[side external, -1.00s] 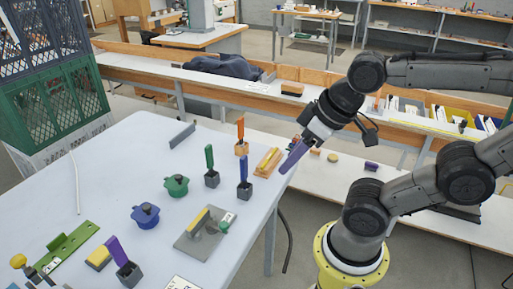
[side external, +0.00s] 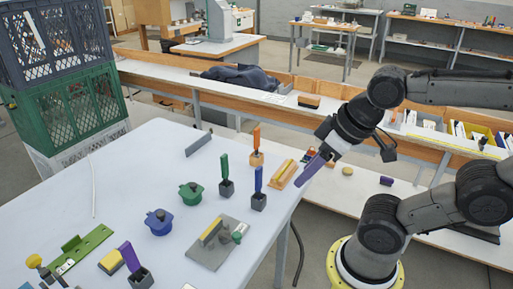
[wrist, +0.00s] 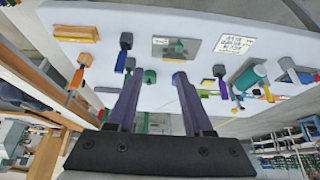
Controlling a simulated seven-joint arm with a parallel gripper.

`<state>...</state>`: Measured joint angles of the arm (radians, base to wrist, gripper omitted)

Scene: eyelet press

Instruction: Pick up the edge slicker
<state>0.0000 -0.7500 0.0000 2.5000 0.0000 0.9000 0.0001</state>
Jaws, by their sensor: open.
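I cannot tell for certain which object is the edge slicker. A wooden block with a yellow strip (side external: 283,174) lies near the table's right edge, and a wooden block also shows at upper left in the wrist view (wrist: 76,34). Upright handled tools stand in small blocks: orange (side external: 256,147), green (side external: 225,178), blue (side external: 258,188) and purple (side external: 133,264). My gripper (side external: 313,168) has purple fingers and is above and beyond the right edge, right of the wooden block. In the wrist view its fingers (wrist: 156,73) are apart, with nothing held between them.
Green (side external: 190,194) and blue (side external: 159,222) lidded pots stand mid-table. A grey plate (side external: 212,250) with a yellow-topped piece lies in front. A grey upright strip (side external: 198,145) is at the back. Stacked crates (side external: 70,110) stand at left. The left-middle white tabletop (side external: 125,185) is mostly clear.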

